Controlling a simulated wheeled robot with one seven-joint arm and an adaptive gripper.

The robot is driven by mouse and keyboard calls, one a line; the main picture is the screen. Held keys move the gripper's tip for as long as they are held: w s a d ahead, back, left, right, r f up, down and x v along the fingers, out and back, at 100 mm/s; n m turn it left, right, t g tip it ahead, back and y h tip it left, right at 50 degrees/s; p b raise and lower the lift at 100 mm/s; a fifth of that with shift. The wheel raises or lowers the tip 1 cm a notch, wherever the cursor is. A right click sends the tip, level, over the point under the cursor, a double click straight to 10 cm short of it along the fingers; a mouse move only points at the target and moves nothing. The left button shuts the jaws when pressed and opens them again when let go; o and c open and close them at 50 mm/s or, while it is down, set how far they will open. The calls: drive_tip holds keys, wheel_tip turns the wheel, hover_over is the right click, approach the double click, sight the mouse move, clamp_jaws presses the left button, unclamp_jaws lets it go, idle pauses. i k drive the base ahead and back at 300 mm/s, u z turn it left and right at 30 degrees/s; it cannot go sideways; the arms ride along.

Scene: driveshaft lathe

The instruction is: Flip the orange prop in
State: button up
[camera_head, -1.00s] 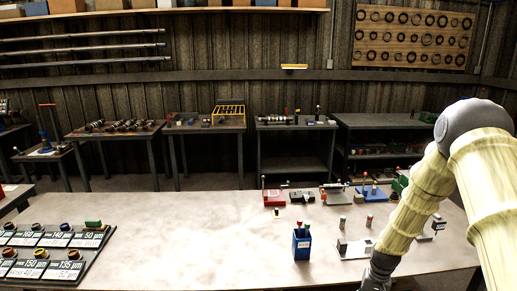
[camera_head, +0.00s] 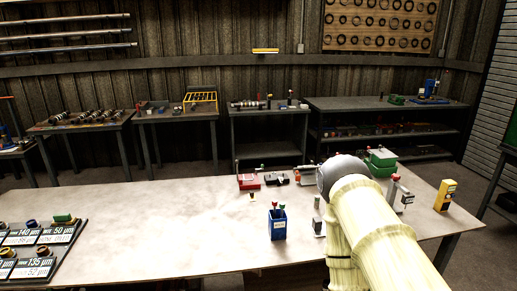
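I cannot make out a plainly orange prop. The closest in colour is an upright yellow-orange block (camera_head: 446,195) with a dark patch, standing at the right end of the workbench (camera_head: 160,225). My arm crosses the right part of the bench, and its bent elbow covers some of the devices there. My gripper does not show; the lower part of the arm runs down behind the nearer link and out of the frame.
A blue holder (camera_head: 278,225) with red- and green-topped tools stands left of my arm. A red device (camera_head: 248,181), a green box (camera_head: 382,161) and a grey device with a red knob (camera_head: 401,196) stand farther back. Label boards (camera_head: 40,240) lie at left. The bench middle is clear.

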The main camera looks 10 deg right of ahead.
sight(298, 177)
drive_tip(key=z, duration=0.45)
drive_tip(key=i, duration=0.45)
drive_tip(key=z, duration=0.65)
drive_tip(key=i, duration=1.3)
drive_tip(key=u, duration=0.7)
